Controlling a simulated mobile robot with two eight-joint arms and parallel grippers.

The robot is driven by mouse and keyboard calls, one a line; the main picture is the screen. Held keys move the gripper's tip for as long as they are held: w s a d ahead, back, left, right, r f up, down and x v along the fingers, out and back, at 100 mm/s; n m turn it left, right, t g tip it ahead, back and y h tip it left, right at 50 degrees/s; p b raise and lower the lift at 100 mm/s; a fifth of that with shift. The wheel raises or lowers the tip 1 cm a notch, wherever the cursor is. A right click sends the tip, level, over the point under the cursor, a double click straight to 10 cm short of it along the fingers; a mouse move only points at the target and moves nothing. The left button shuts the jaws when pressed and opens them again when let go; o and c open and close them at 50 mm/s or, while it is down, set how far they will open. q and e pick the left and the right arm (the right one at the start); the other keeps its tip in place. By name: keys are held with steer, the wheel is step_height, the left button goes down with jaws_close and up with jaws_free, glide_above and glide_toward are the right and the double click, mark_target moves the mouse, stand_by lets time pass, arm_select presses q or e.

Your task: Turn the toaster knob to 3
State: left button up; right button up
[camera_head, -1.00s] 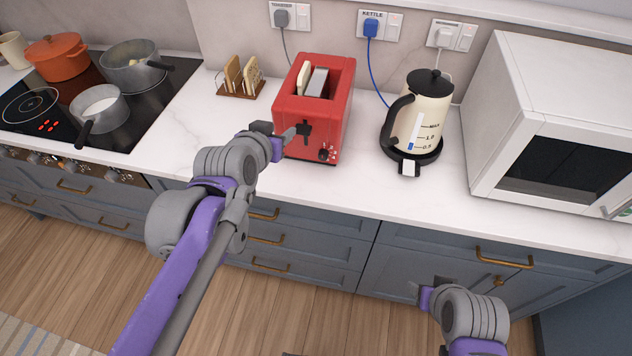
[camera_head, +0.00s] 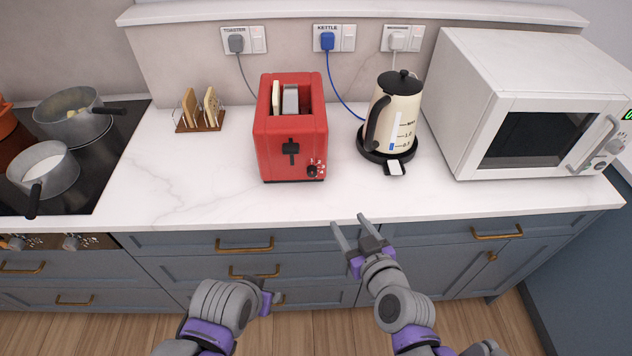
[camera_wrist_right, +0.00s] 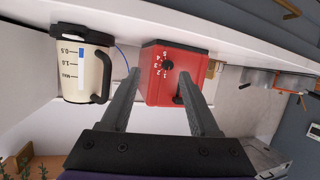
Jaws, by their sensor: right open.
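The red toaster (camera_head: 290,135) stands on the counter with bread in a slot and a black lever on its front. Its small black knob (camera_head: 312,171) is at the lower right of the front. In the right wrist view the toaster looks upside down, and the knob (camera_wrist_right: 167,65) has white numbers beside it; which one it points at is too small to tell. My right gripper (camera_head: 350,222) is open and empty in front of the counter edge, below and right of the knob, apart from it. My left gripper (camera_head: 272,300) is low in front of the drawers, its fingers mostly hidden.
A cream kettle (camera_head: 396,113) stands right of the toaster, with a white microwave (camera_head: 530,105) beyond it. A toast rack (camera_head: 200,112) is on the left, near the hob with pots. The counter (camera_head: 220,195) in front of the toaster is clear.

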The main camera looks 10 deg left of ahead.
mark_target(313, 174)
steer(key=shift+w+a+f+t+h+b, duration=0.6)
steer(key=shift+w+a+f+t+b, duration=0.65)
steer(key=shift+a+t, duration=1.95)
arm_select(q)
steer(key=shift+s+d+f+p, duration=0.25)
steer(key=shift+d+f+p, duration=0.15)
steer(key=shift+f+p, duration=0.35)
arm_select(e)
steer(key=shift+g, duration=0.8)
steer(key=x, duration=0.7)
steer(key=a+x, duration=0.1)
steer(key=x, duration=0.2)
steer(key=shift+w+a+r, duration=0.15)
steer(key=shift+a+r, duration=0.1)
jaws_close()
